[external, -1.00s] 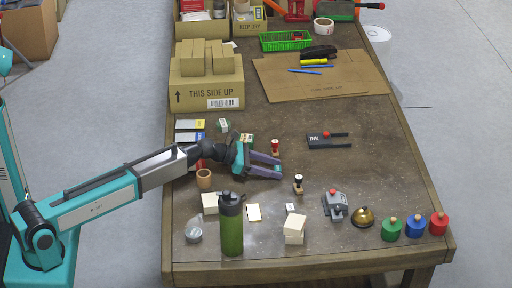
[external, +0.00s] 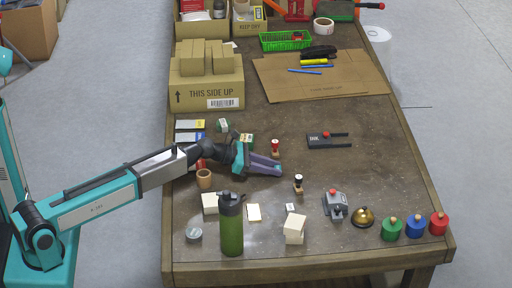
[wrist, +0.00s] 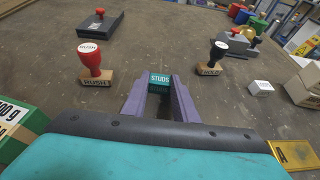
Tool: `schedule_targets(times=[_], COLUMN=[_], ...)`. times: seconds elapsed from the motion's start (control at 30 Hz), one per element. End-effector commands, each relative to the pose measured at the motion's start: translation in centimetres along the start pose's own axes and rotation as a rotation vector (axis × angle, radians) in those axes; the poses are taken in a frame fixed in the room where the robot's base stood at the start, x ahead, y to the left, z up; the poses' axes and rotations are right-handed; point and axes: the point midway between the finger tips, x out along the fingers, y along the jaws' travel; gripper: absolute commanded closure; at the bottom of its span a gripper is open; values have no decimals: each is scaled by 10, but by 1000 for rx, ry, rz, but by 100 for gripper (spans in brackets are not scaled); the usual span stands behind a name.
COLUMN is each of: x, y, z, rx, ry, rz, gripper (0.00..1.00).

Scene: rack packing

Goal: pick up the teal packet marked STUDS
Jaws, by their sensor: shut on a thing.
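The teal packet marked STUDS (wrist: 160,79) shows in the wrist view between the tips of my gripper (wrist: 160,97). The purple fingers are closed in on its two sides, and its label faces up toward the camera. In the external view my gripper (external: 268,168) is low over the middle of the table, and the packet cannot be made out there. I cannot tell whether the packet is clear of the table.
A red-handled stamp (wrist: 94,64) stands left of the fingers and a black-handled stamp (wrist: 214,58) stands to the right. An ink pad (external: 327,139) lies farther right on the table. A green bottle (external: 231,225) stands at the front.

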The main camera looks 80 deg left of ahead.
Motion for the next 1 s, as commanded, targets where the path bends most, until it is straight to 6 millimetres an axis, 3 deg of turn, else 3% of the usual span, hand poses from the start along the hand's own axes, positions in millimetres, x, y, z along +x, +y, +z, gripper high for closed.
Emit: schedule_targets(times=[0.43,1.0], x=[-14,-75], y=[0,-33], z=[35,13], rx=[1,0], ry=[-2,0], rz=[0,0], gripper=[96,96])
